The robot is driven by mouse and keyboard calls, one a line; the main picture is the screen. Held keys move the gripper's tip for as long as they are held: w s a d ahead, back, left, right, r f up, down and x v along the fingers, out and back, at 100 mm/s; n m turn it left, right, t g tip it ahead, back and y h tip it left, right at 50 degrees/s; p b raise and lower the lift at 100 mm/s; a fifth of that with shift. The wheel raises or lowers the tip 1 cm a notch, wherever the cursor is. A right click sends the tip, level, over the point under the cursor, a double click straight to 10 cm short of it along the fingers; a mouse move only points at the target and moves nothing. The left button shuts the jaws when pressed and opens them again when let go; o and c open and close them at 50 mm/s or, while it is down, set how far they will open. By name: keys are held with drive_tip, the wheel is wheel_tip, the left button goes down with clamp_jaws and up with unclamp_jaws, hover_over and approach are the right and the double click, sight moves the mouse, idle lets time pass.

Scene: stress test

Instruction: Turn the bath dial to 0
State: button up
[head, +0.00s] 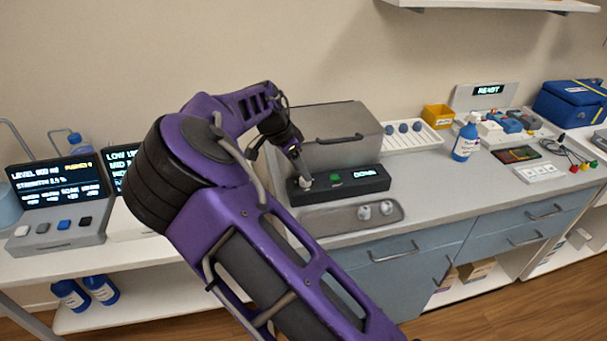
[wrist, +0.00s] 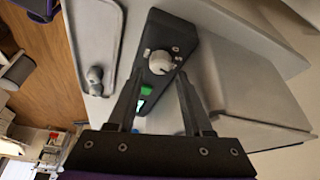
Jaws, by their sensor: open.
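The bath dial is a light round knob (wrist: 161,62) on a black control panel (wrist: 152,22). In the head view the panel (head: 345,186) sits at the front of a grey bath box, and the dial (head: 306,181) shows at its left end beside my gripper (head: 299,168). A green button and a lit display reading "DONE" (head: 364,174) are to its right. In the wrist view my gripper (wrist: 157,80) is open, its two dark fingers pointing at the panel around the dial's near side. I cannot tell whether they touch it. The dial's setting is too small to read.
The grey bath box (head: 335,125) with its handled lid stands behind the panel. A grey tray (head: 350,216) with two small pale objects lies in front. A white rack (head: 412,137) and a blue-labelled bottle (head: 465,142) stand to the right. Two display units stand on the left.

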drive_tip(key=shift+x, duration=1.45)
drive_tip(key=shift+c, duration=0.2)
clamp_jaws()
